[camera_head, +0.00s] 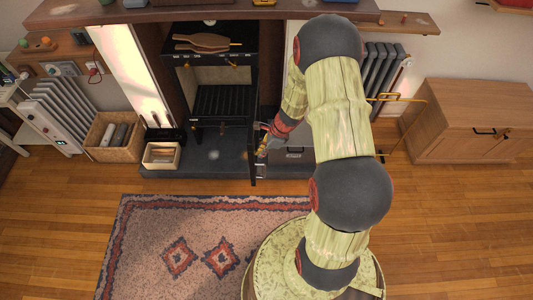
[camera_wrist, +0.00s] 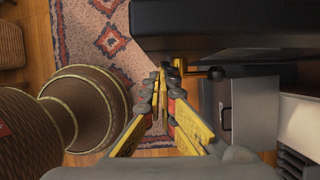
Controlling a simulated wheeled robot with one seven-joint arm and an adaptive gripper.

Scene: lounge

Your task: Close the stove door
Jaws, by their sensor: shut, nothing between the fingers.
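A dark hearth slab (camera_head: 205,163) lies under the stove. A grey box (camera_wrist: 246,105) is right of the fingers. A patterned rug (camera_head: 160,235) covers the floor in front. Baskets (camera_head: 113,137) stand left and a wooden cabinet (camera_head: 470,118) right. A brass stand (camera_head: 400,98) is behind my arm.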

